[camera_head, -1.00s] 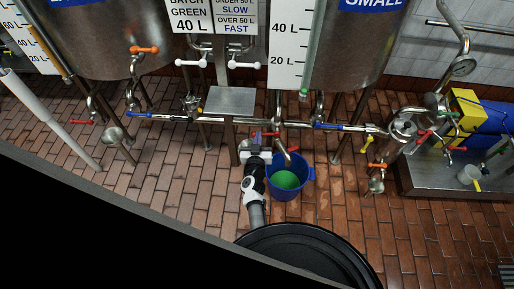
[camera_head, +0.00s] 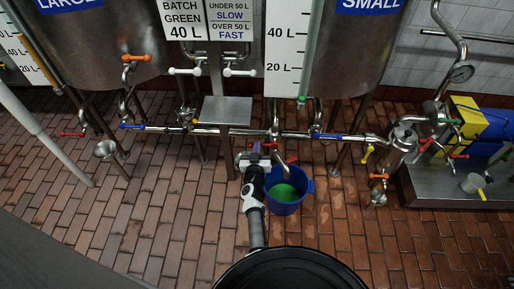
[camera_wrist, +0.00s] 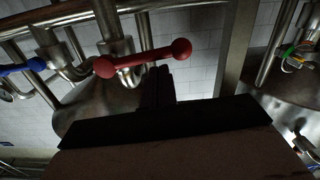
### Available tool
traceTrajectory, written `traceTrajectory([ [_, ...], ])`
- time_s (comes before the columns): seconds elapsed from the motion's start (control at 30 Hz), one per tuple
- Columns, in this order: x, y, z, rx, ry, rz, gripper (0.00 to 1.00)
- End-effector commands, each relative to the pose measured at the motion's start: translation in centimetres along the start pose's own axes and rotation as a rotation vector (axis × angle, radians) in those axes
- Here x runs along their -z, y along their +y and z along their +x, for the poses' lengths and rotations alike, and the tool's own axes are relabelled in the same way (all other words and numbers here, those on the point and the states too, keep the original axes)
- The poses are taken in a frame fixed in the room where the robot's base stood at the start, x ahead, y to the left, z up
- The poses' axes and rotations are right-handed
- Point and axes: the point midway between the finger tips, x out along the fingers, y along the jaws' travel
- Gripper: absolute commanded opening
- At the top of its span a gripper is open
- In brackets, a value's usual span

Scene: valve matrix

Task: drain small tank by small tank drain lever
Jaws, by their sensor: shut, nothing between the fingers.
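The small tank (camera_head: 352,50), a steel vessel labelled SMALL, stands at the upper right in the head view. A blue bucket (camera_head: 285,207) holding green liquid (camera_head: 284,193) sits on the floor below the pipework. My gripper (camera_head: 256,150) is just left of the bucket, at the low pipes, shut and empty. In the wrist view a red lever with round ends (camera_wrist: 142,58) crosses just in front of my shut fingers (camera_wrist: 160,75). I cannot tell if they touch it. Small red levers also show near my gripper in the head view (camera_head: 270,145); which is the drain lever is unclear.
A steel shelf (camera_head: 227,111) stands behind my gripper. Blue-handled pipes (camera_head: 325,136) run across at low height.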

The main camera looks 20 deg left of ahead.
Motion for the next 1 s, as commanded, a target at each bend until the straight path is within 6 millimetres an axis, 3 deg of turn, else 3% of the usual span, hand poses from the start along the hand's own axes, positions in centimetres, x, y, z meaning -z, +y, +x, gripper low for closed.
traceTrajectory([
  [0.67, -0.7, -0.2, 0.0, -0.005, -0.001, -0.112, 0.0],
  [1.0, -1.9, -0.4, 0.1, -0.013, -0.002, -0.3, 0.0],
])
